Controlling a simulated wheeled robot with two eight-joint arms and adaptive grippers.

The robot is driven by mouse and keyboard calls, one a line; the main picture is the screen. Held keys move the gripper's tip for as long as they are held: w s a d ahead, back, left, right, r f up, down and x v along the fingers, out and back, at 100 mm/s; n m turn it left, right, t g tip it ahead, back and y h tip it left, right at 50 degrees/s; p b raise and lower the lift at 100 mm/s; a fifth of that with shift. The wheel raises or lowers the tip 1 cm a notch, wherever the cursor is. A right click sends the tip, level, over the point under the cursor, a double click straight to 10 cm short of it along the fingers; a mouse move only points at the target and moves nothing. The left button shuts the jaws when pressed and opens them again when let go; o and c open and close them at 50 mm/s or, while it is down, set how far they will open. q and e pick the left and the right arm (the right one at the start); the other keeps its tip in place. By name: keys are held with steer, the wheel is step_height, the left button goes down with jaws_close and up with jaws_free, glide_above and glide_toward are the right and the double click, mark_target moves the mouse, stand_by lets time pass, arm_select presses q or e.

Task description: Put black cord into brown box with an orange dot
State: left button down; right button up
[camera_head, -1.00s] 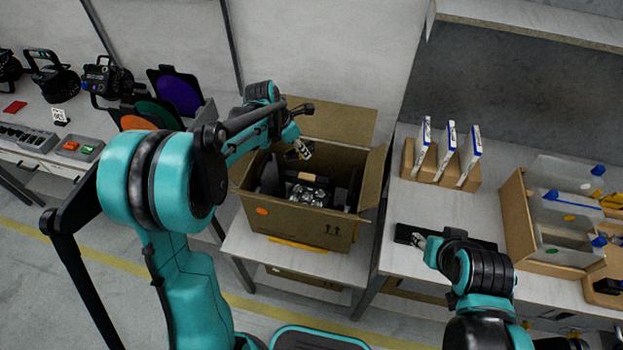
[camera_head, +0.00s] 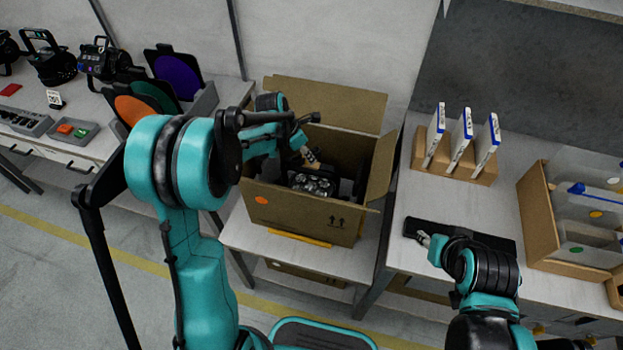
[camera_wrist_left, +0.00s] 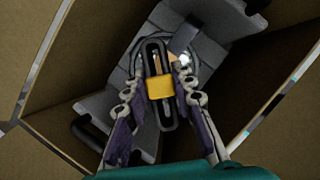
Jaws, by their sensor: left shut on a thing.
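The brown box (camera_head: 290,217) with an orange dot (camera_head: 261,200) stands open on a low table. My left gripper (camera_head: 311,160) reaches down into its opening. In the left wrist view the gripper (camera_wrist_left: 158,85) is shut on the black cord (camera_wrist_left: 168,115), a looped bundle with a yellow band (camera_wrist_left: 160,87). The cord is above the grey inserts (camera_wrist_left: 120,85) inside the box; whether it touches them I cannot tell. In the head view the cord is hard to make out. My right gripper (camera_head: 424,238) is above the right table, beside a flat black item; its jaws are too small to judge.
The box's raised flaps (camera_head: 330,103) stand at the back and right of the opening. A shiny lamp-like item (camera_head: 312,184) lies inside. On the right table are the black item (camera_head: 470,237), a holder with white packs (camera_head: 462,155) and a divided tray (camera_head: 540,215).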

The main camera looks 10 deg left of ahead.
arm_select(q)
steer(key=c, duration=1.2)
jaws_free()
steer(key=v, duration=1.2)
